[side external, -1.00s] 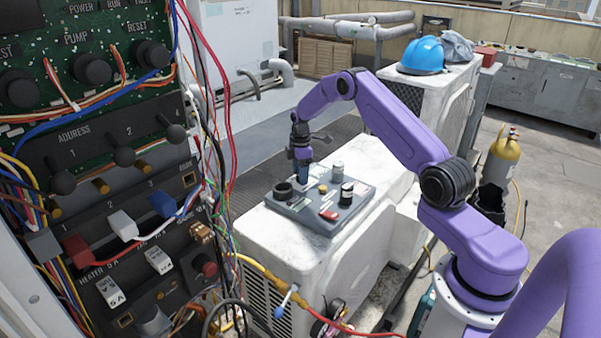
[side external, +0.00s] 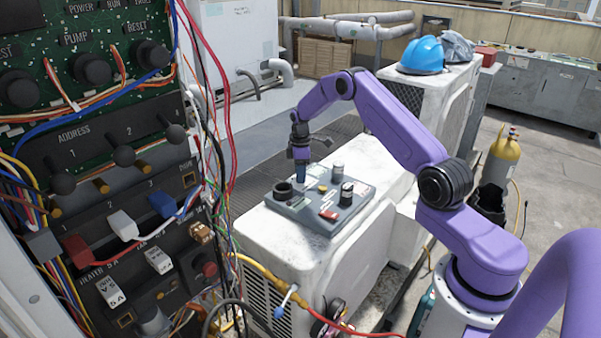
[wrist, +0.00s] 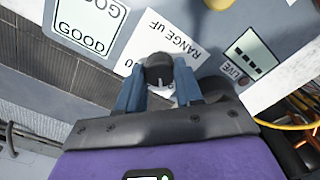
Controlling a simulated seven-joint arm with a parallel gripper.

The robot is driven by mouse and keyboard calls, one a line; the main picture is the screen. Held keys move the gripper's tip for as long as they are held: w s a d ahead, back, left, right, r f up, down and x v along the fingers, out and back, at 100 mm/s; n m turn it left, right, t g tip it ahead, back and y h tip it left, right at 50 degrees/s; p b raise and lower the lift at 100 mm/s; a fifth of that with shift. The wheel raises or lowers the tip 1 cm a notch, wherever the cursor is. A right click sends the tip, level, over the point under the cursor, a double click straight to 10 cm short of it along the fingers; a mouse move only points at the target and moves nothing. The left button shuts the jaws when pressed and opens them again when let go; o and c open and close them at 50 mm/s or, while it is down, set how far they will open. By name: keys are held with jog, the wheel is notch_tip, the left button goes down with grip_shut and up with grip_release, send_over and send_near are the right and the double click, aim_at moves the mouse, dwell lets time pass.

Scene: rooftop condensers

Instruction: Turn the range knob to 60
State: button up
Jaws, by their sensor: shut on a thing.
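The range knob (wrist: 159,70) is small and black with a pale pointer line, seen in the wrist view beside a white "RANGE UF" label (wrist: 165,48). My gripper (wrist: 158,88) has its two blue fingers on either side of the knob, shut on it. Most of the scale is hidden by the fingers and the knob, so I cannot read the setting. In the side external view my gripper (side external: 301,172) points down at the back of the grey tester box (side external: 318,222), and the fingers hide the knob there.
The box sits on a white condenser unit (side external: 262,228). On the box are a black round socket (side external: 283,191), a grey cylinder (side external: 337,172), a black knob (side external: 347,192) and a red switch (side external: 329,215). An open panel with loose wires (side external: 215,120) stands at the left.

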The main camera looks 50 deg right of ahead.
jog(key=m, duration=0.4)
jog(key=shift+m, duration=0.3)
jog(key=m, duration=0.4)
jog(key=shift+m, duration=0.3)
jog(key=m, duration=0.4)
jog(key=shift+d+m, duration=0.1)
jog(key=shift+m, duration=2.2)
jog(key=o, duration=1)
jog(key=shift+o, duration=0.2)
